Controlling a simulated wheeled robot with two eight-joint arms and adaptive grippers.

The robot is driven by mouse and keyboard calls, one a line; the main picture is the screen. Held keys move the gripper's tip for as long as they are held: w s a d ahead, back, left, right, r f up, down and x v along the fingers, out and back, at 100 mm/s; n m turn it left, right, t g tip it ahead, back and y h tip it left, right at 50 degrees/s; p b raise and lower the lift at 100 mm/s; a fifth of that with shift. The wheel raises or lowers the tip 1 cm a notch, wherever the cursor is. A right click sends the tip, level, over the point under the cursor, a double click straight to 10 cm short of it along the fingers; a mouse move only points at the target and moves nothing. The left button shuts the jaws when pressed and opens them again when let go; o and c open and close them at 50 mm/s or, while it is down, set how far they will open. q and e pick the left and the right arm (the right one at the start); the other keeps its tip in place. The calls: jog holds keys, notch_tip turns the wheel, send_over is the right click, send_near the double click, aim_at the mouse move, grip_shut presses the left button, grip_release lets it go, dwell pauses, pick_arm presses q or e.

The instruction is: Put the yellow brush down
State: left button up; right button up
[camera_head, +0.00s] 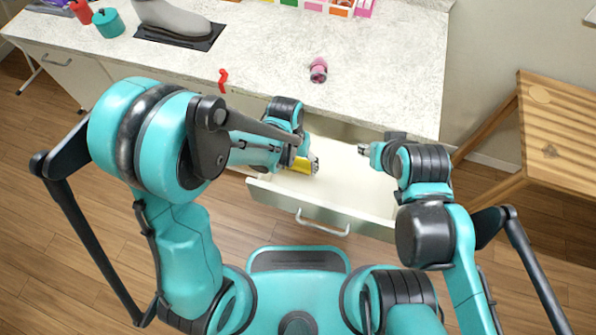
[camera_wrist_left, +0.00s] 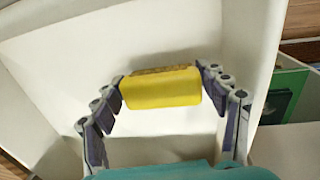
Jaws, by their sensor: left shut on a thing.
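The yellow brush (camera_head: 302,166) shows in the head view over the open white drawer (camera_head: 270,193), partly hidden by my left gripper (camera_head: 312,160). In the left wrist view the brush (camera_wrist_left: 160,89) is a yellow block with a brownish far edge, between the two fingers of my left gripper (camera_wrist_left: 163,88), which is shut on it. The drawer interior is behind it; I cannot tell whether the brush touches the drawer floor. My right gripper (camera_head: 364,150) is over the right part of the drawer, apart from the brush. Its finger opening is too small to read.
The white counter (camera_head: 390,70) lies behind the drawer. On it are a pink object (camera_head: 318,70), a small red item (camera_head: 223,80), a teal pot (camera_head: 108,22) and a grey object (camera_head: 175,18) on a dark mat. A slatted wooden table (camera_head: 560,130) stands at the right.

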aim_at(298, 172)
pick_arm(q)
notch_tip(298, 172, down, 3)
jog(key=shift+f+b, duration=0.2)
jog(key=shift+b, duration=0.45)
jog(key=shift+r, duration=0.15)
jog(key=shift+f, duration=0.25)
jog(key=o, duration=1.3)
